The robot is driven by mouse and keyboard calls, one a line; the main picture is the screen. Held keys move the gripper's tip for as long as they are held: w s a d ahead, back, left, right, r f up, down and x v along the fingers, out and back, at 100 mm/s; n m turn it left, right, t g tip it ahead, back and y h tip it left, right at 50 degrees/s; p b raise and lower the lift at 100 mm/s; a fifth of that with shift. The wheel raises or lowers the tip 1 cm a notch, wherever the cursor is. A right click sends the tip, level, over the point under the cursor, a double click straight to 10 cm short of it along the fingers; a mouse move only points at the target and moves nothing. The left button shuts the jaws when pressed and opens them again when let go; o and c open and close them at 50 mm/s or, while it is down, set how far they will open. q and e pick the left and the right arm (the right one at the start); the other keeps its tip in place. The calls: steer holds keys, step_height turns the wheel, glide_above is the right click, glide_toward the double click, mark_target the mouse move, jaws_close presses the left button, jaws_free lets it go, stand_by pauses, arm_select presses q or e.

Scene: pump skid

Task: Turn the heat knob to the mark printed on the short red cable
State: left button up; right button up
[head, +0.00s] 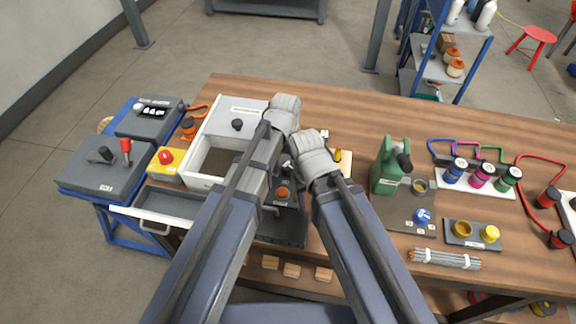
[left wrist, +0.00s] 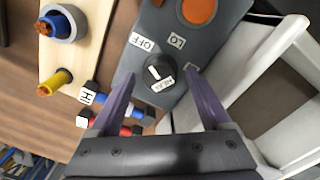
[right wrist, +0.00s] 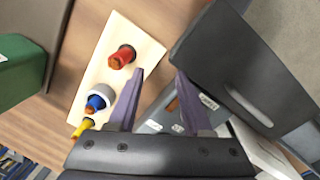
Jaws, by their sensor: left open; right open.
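My left gripper (left wrist: 160,92) is open, with one finger on each side of the knob in the picture; contact cannot be told. Beside the panel lie a blue cable piece with a tag reading HI (left wrist: 87,94) and a short red cable (left wrist: 103,124), partly hidden by my gripper; its print is not readable. My right gripper (right wrist: 158,92) is open and empty, near a pale board (right wrist: 105,60).
The pale board carries a red plug (right wrist: 122,57), a blue ringed peg and a yellow peg. A white open bin (head: 205,178) stands left of my arms.

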arm_select(q)
steer(key=shift+c, duration=0.3)
jaws_close()
stand_by(0.3)
steer(key=m, duration=0.5)
steer(key=shift+m, duration=0.4)
steer(key=m, duration=0.5)
steer(key=shift+m, duration=0.4)
stand_by(0.4)
